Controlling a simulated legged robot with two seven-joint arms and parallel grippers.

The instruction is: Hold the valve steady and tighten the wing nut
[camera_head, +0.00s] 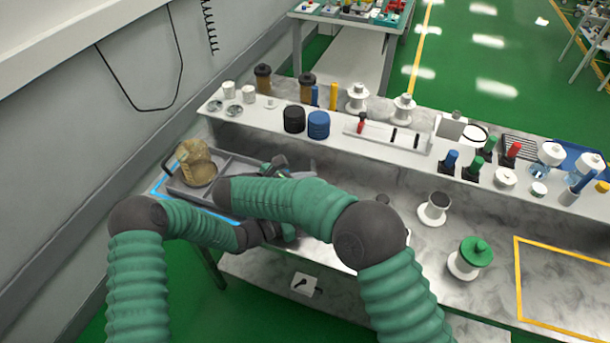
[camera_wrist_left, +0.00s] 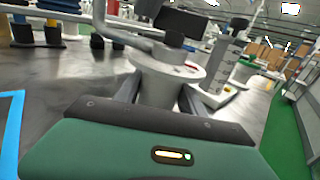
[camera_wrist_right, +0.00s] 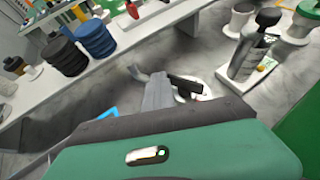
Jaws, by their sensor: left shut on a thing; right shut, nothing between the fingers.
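The valve (camera_wrist_left: 168,78) is a pale grey round body with a curved pipe at its left and a dark part on top. My left gripper (camera_wrist_left: 158,98) is shut on it, one finger at each side. In the right wrist view a curved pipe end and a pale part of the valve (camera_wrist_right: 204,90) show beyond my right gripper (camera_wrist_right: 158,85). My right gripper is shut and empty, its fingers together close to the valve. In the head view, my right gripper (camera_head: 308,174) shows beyond my right forearm, which hides the valve and left fingertips. I cannot make out the wing nut clearly.
A grey tray (camera_head: 228,196) holding a tan object (camera_head: 197,163) lies at the left of the bench. A raised shelf (camera_head: 270,120) with jars and bottles runs behind. A white spool (camera_head: 434,207) and a green-topped one (camera_head: 470,257) stand right; a yellow-outlined area there is clear.

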